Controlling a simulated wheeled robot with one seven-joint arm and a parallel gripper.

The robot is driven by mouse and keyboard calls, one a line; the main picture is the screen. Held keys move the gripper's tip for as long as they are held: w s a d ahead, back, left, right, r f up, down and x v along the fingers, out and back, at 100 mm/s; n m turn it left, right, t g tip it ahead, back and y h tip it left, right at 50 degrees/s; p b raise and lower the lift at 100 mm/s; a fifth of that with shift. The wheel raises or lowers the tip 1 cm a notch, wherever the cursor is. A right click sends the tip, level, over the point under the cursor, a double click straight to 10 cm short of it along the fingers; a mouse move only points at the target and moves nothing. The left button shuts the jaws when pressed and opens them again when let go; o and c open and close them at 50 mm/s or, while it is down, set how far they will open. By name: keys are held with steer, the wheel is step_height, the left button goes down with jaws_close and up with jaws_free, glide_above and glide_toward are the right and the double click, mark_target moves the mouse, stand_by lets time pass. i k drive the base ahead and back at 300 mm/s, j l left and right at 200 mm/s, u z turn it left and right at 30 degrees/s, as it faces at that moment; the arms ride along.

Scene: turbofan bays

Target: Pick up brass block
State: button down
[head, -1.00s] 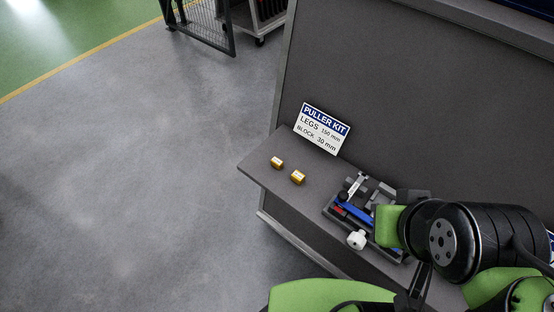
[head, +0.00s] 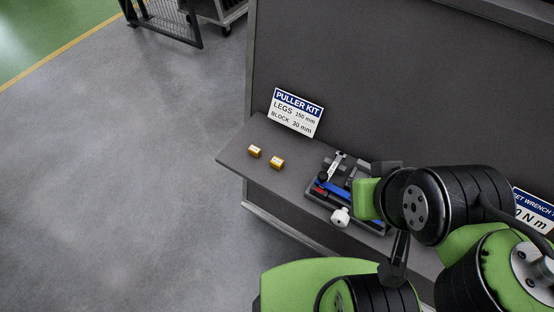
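Two small brass blocks lie on the grey shelf, apart from each other, near its left end. The left brass block (head: 254,151) is nearer the shelf's end; the right brass block (head: 277,162) lies between it and the tool tray. Each has a pale patch on top, too small to read. My arm reaches in from the lower right, with its links near the tray and apart from both blocks. I cannot make out my gripper's fingers in the head view. Neither block appears held.
A dark tray (head: 316,195) with blue, red and grey tools and a white knob (head: 340,216) sits right of the blocks. A "PULLER KIT" sign (head: 296,112) stands behind them. The grey shelf (head: 234,158) has bare room around the blocks. Open floor (head: 120,190) lies left.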

mark_target(276, 163)
steer(key=i+j+u, duration=0.15)
steer(key=u, duration=0.25)
steer(key=i+j+u, duration=0.15)
steer(key=u, duration=0.25)
steer(key=i+j+u, duration=0.1)
steer(key=u, duration=0.3)
steer(key=i, duration=0.1)
